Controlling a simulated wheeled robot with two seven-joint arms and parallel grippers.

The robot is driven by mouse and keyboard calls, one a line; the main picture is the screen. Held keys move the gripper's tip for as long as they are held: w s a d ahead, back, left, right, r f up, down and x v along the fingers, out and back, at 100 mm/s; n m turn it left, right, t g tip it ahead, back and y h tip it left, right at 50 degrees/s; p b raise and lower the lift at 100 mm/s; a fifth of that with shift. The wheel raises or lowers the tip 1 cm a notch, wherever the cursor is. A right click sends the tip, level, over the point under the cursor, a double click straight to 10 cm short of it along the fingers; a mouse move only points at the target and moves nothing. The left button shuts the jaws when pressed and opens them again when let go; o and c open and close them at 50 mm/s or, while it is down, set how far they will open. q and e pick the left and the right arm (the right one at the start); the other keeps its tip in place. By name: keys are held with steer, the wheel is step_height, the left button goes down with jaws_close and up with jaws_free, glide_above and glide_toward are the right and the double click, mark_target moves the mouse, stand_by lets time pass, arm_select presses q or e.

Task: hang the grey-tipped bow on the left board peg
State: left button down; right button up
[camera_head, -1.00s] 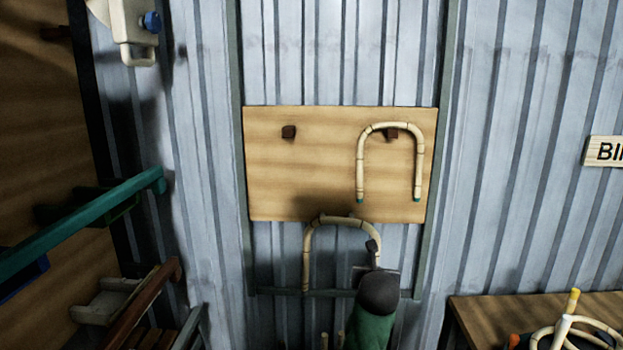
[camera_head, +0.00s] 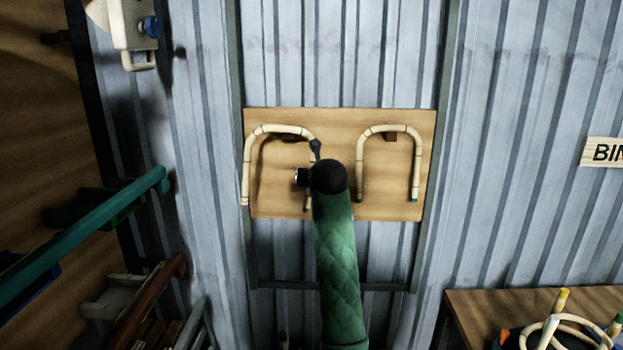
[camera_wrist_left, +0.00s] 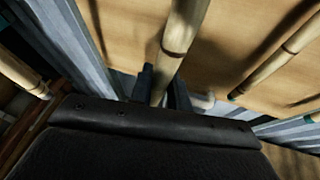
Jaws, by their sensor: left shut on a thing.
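My left gripper (camera_head: 316,150) is shut on the right leg of a pale, jointed rattan bow (camera_head: 268,128). The bow is upright in front of the board (camera_head: 338,200), its arch across the left peg (camera_head: 290,137), which shows dark just under the curve. I cannot tell whether the arch rests on the peg. The bow's left tip looks pale; its grey is not clear. In the left wrist view, the held leg (camera_wrist_left: 178,40) runs between the fingers (camera_wrist_left: 162,88), and the other leg (camera_wrist_left: 18,78) is at left. My right gripper is not in view.
A green-tipped bow (camera_head: 417,165) hangs on the right peg (camera_head: 391,137), a narrow gap from the held bow. A workbench (camera_head: 470,310) with several rattan pieces (camera_head: 555,325) is at lower right. A rack with a green rail (camera_head: 110,215) is at left.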

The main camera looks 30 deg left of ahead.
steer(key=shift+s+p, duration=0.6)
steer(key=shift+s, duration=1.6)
arm_select(q)
steer(key=w+a+f+b, duration=0.1)
steer(key=w+a, duration=0.4)
steer(key=w, duration=0.3)
steer(key=shift+w+a+f, duration=0.15)
steer(key=shift+w+f, duration=0.15)
steer(key=shift+w, duration=0.05)
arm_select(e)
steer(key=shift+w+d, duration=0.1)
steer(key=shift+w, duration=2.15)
